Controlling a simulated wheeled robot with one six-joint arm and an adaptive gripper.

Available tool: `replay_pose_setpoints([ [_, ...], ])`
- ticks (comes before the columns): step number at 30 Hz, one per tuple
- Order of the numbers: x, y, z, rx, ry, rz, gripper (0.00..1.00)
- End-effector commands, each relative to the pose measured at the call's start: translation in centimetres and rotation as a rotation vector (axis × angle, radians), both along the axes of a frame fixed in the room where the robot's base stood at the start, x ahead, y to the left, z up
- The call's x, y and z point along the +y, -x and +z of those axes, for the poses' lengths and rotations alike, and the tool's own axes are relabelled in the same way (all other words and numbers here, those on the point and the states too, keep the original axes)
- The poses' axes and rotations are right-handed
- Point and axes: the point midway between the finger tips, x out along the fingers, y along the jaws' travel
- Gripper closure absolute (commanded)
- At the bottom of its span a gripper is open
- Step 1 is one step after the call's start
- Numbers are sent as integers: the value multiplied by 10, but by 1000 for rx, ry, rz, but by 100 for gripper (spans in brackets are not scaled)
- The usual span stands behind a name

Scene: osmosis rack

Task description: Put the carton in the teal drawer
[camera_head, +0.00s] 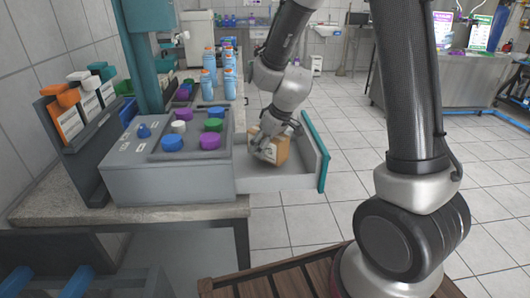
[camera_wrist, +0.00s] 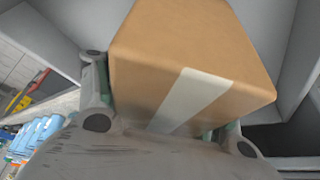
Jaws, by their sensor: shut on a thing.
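A brown cardboard carton (camera_head: 279,148) is held by my gripper (camera_head: 266,145) at the open drawer (camera_head: 270,184) with the teal front (camera_head: 314,152). In the wrist view the carton (camera_wrist: 190,50) has a pale tape strip and sits between the two fingers of my gripper (camera_wrist: 165,125). The fingers press on its sides. Grey drawer walls (camera_wrist: 289,45) surround the carton in the wrist view. The carton appears within the drawer's space. I cannot tell whether its underside touches the drawer floor.
A grey unit (camera_head: 165,180) with coloured knobs stands left of the drawer on a stone counter (camera_head: 130,217). Blue bottles (camera_head: 229,75) stand behind it. A rack of boxes (camera_head: 80,125) is at the far left. The tiled floor right of the drawer is clear.

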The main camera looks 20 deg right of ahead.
Motion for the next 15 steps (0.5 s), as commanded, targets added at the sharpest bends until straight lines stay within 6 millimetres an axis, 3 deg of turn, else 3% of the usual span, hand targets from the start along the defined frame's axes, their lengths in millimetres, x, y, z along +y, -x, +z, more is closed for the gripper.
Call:
replay_pose_setpoints([
  [5, 0, 0, -22, 2, 0, -1, 65],
  [15, 0, 0, -25, 1, 0, 0, 65],
])
